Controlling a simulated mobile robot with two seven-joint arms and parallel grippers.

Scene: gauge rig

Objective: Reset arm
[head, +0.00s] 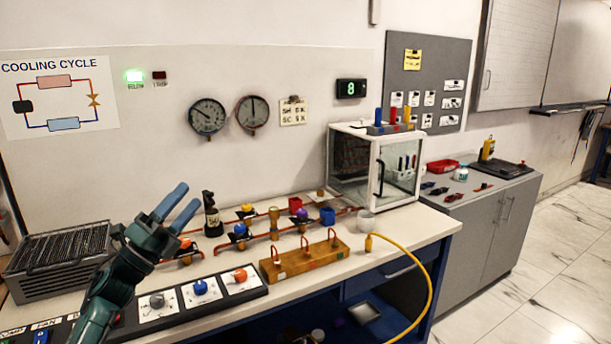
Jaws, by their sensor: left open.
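My left gripper (178,206) has two blue fingers held apart and nothing between them. It is raised over the left part of the bench, above the control strip and in front of the wall. Its dark green arm comes up from the lower left and hides part of the strip and bench. My right gripper does not show.
The bench (400,232) carries a black knob panel (175,325), a wooden block (305,260) with red loops, copper piping with coloured valves, and a finned grey unit (60,262). A glass-fronted cabinet (345,165) stands at the back right. A yellow hose (428,285) hangs over the front edge.

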